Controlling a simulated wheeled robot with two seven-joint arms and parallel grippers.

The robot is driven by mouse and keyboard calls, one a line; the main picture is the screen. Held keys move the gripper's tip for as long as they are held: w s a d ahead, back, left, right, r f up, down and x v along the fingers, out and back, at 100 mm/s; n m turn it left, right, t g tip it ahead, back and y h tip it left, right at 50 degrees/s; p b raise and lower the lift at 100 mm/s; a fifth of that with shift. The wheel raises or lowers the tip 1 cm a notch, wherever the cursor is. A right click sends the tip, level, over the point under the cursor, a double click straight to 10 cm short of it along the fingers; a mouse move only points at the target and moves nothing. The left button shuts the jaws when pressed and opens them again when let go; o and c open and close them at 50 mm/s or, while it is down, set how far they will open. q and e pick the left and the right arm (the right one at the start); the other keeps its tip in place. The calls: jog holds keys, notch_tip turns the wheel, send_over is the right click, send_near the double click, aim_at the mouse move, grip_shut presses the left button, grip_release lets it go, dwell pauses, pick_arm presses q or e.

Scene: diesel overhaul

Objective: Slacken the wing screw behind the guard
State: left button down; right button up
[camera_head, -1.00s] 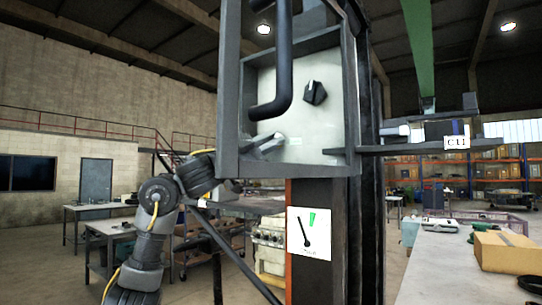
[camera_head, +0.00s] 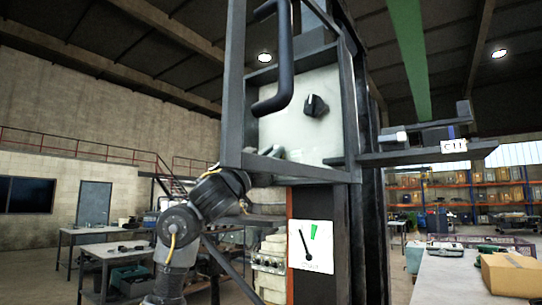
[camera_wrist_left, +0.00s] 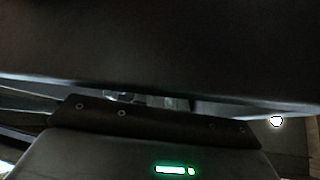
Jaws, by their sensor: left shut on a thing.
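A black knob with a white mark (camera_head: 316,106) sticks out of a pale panel inside a grey open-fronted box; I cannot tell whether it is the wing screw. The guard seems to be the grey frame (camera_head: 304,172) with a thick black bent bar (camera_head: 283,62) in front of the panel. My left gripper (camera_head: 272,153) reaches in from the left behind the lower frame, below and left of the knob. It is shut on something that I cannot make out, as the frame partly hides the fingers. In the left wrist view a dark bar fills the top. My right gripper is not in view.
A card with a black pointer and green mark (camera_head: 311,246) is on the column below the box. A grey shelf (camera_head: 425,151) juts out to the right. A bench with a cardboard box (camera_head: 512,274) stands at lower right. Tables (camera_head: 110,255) stand at left.

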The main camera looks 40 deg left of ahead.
pick_arm(q)
jog(key=n+y+b, duration=0.1)
jog(key=n+y, duration=0.3)
jog(key=n, duration=0.1)
jog(key=shift+d+f+t+b, duration=0.1)
jog(key=shift+f+t+b, duration=0.1)
jog(key=shift+t+b, duration=0.2)
jog(key=n+y, duration=0.2)
jog(key=shift+r+n+y, duration=0.1)
jog(key=shift+n+y, duration=0.2)
jog(key=shift+n, duration=0.1)
jog(key=shift+a+r+n+y, duration=0.2)
jog(key=shift+n+y, duration=0.2)
jog(key=shift+n, duration=0.3)
jog(key=shift+f, duration=0.1)
jog(key=n+g+y+b, duration=0.1)
jog(key=n+y, duration=0.2)
jog(key=n, duration=0.1)
jog(key=shift+d+n+y, duration=0.15)
jog(key=shift+n+y, duration=0.25)
jog(key=c, duration=1.7)
grip_release()
jog(key=o, duration=0.4)
jog(key=shift+w, duration=0.2)
jog(key=shift+o, duration=0.2)
jog(key=shift+s, duration=0.1)
